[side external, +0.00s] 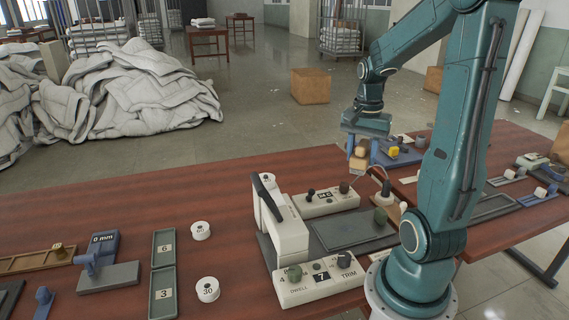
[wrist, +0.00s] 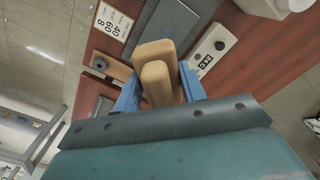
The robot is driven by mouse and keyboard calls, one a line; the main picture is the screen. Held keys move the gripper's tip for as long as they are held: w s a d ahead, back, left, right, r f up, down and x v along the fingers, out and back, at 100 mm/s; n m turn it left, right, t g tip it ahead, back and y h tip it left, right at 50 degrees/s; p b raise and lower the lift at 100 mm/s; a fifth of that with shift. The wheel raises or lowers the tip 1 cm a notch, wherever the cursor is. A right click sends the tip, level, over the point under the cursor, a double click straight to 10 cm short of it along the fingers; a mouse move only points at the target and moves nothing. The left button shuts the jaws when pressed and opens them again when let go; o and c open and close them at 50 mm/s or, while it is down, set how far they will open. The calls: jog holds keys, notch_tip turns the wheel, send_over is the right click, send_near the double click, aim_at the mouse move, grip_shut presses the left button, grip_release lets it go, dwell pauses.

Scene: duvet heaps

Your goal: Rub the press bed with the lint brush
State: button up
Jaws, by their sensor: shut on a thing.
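My gripper (side external: 361,156) is shut on a tan, rounded block, which I take to be the lint brush (side external: 358,163). In the wrist view the brush (wrist: 157,72) sits between my blue fingers (wrist: 160,92). The brush is held in the air, beyond the press. The press (side external: 283,228) is a cream body with a black handle. Its bed appears to be the flat dark grey plate (side external: 350,229) between two cream control boxes. A grey plate (wrist: 163,28) also shows beyond the brush in the wrist view; I cannot tell whether it is the bed.
Cream control boxes with knobs stand behind (side external: 325,200) and in front (side external: 318,280) of the plate. White spools (side external: 207,289), green trays (side external: 162,292) and a blue gauge (side external: 103,246) lie left. A white duvet heap (side external: 135,95) lies on the floor behind the table.

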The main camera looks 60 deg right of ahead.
notch_tip(320, 180, down, 14)
dwell(0.6)
jog(key=shift+f, duration=0.15)
